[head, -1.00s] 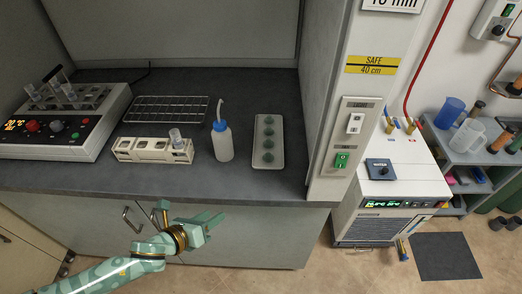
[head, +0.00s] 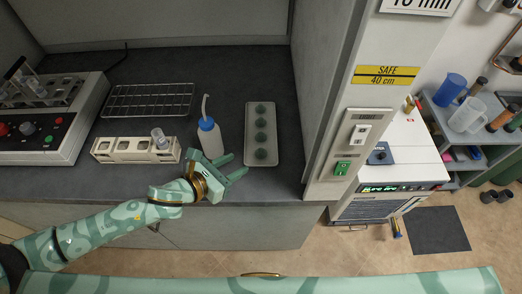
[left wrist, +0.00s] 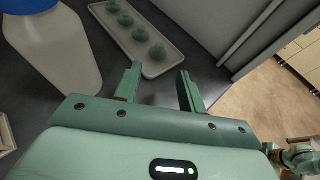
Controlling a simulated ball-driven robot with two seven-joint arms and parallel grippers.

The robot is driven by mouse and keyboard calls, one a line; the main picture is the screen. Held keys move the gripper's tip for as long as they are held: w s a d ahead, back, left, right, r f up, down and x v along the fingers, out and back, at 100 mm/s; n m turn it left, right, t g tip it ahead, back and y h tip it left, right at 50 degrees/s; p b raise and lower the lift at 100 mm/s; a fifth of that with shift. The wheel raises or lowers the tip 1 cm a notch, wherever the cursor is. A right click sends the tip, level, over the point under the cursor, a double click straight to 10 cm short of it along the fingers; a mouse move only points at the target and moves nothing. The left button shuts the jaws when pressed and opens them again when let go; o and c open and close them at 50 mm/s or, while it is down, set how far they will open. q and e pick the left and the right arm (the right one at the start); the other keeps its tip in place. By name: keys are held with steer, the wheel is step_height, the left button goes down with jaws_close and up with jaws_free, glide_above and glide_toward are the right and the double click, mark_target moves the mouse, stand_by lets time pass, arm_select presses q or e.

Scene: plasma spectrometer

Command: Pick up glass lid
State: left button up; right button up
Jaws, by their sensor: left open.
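Several green, rounded pieces with small knobs, which look like the lids, stand in a row on a pale tray (head: 249,153). The nearest lid (head: 261,155) is toward the bench's front edge. In the left wrist view the row of lids (left wrist: 157,52) lies just beyond my fingers. My left gripper (head: 234,166) is open and empty, left of and in front of the tray's near end. My right gripper does not show clearly in either view.
A blue-capped wash bottle (head: 209,136) stands close behind and left of my left gripper. A tube rack (head: 135,150) and a wire rack (head: 150,100) are further left. The cabinet post (head: 350,130) rises right of the tray.

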mark_target(259, 152)
arm_select(q)
steer(key=x, duration=0.5)
steer(key=shift+a+b, duration=0.15)
steer(key=shift+b, duration=0.15)
steer(key=shift+w+f, duration=0.1)
steer(key=shift+w, duration=0.05)
steer(key=b+x, duration=0.1)
steer(key=x, duration=0.4)
steer(key=shift+d, duration=0.2)
jaws_close()
